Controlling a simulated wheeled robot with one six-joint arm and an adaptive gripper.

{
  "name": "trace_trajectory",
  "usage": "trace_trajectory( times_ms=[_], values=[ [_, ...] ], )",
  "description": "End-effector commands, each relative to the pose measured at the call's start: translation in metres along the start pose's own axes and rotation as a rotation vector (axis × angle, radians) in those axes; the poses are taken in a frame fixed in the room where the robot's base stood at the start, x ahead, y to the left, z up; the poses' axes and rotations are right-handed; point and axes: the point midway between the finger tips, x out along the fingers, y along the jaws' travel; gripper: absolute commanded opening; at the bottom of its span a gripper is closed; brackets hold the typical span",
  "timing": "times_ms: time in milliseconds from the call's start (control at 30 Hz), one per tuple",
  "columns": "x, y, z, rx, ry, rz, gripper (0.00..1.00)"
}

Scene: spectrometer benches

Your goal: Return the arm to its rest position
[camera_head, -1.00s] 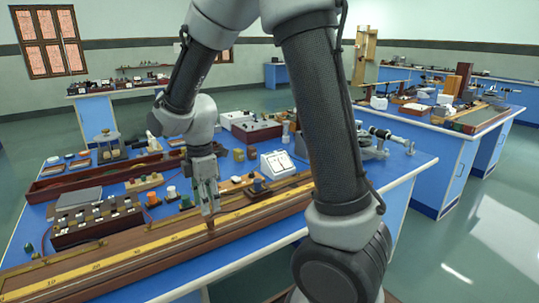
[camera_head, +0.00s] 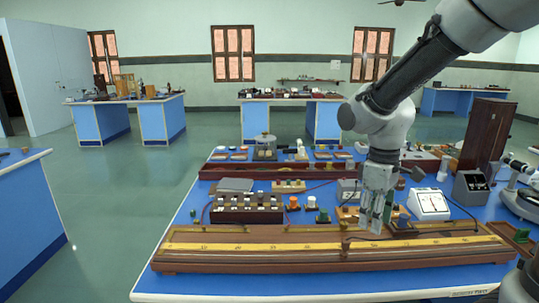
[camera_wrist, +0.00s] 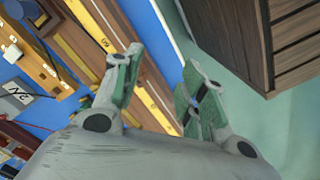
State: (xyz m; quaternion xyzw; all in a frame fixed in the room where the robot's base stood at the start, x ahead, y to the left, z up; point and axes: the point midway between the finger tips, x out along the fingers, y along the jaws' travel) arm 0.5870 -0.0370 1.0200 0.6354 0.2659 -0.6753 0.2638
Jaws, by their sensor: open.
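My gripper (camera_head: 376,212) points down over the near blue bench, just above the long wooden metre bridge (camera_head: 270,246) with its yellow scale. It is open, and nothing shows between its fingers. In the wrist view my gripper (camera_wrist: 155,95) has its two green-padded fingers apart, with the metre bridge (camera_wrist: 75,50) and the bench edge behind them. My arm reaches in from the upper right of the head view. Whether the fingertips touch anything cannot be told.
A white-faced meter (camera_head: 429,204), a resistance box (camera_head: 247,208) and several small terminals stand around my gripper. A dark upright wooden panel (camera_head: 486,135) stands at the right. Other benches (camera_head: 130,118) stand behind, with clear floor between.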

Motion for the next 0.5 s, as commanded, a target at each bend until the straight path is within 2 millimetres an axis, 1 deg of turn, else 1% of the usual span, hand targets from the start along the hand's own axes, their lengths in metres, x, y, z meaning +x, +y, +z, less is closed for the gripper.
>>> trace_trajectory(
  times_ms=[33,100,167,300,400,500],
  values=[
    [-0.009,0.0,0.015,0.088,0.02,0.007,0.42],
    [-0.021,-0.001,0.037,0.22,0.047,0.015,0.42],
    [-0.031,-0.002,0.057,0.332,0.08,0.023,0.42],
    [-0.053,-0.007,0.108,0.57,0.182,0.047,0.42],
    [-0.066,-0.011,0.137,0.661,0.264,0.073,0.42],
    [-0.076,-0.013,0.157,0.706,0.337,0.105,0.42]
  ],
)
